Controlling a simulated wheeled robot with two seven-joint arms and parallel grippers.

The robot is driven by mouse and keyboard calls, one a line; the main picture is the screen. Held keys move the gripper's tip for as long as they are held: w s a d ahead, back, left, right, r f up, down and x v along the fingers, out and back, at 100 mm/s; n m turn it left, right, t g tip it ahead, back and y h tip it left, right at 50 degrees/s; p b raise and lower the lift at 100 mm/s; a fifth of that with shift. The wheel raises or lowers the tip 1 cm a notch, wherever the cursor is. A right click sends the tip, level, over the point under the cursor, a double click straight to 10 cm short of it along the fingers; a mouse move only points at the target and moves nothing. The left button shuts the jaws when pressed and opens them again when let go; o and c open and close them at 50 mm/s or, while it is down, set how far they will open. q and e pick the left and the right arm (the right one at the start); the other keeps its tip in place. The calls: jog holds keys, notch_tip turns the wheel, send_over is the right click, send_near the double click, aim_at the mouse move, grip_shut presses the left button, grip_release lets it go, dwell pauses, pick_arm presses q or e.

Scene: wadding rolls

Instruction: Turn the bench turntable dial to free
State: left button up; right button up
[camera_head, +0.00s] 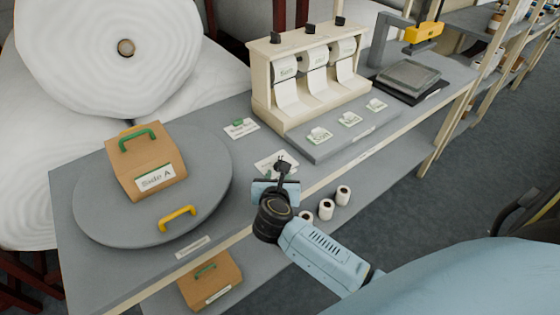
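The bench turntable (100,217) is a round grey disc on the left of the bench. A white card with green marks (265,162) lies on the bench to its right, probably the dial's plate. My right gripper (283,167) points away from me over this card and covers part of it. The dial itself and its setting cannot be made out behind the dark fingers. Whether the fingers touch anything or are open or shut is too small to tell. My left gripper is not in view.
On the turntable are a brown box (148,162) with a green handle and a yellow handle (177,217). Another white card with a green piece (241,128) lies further back. A cream roll dispenser (262,95) stands behind. Small rolls (326,209) and a brown box (211,280) sit below.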

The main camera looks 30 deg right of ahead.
aim_at(280, 161)
jog(key=b+x, duration=0.1)
jog(key=x, duration=0.9)
jog(key=shift+w+d, duration=0.2)
jog(key=shift+w, duration=0.15)
jog(key=shift+c, duration=0.3)
grip_shut()
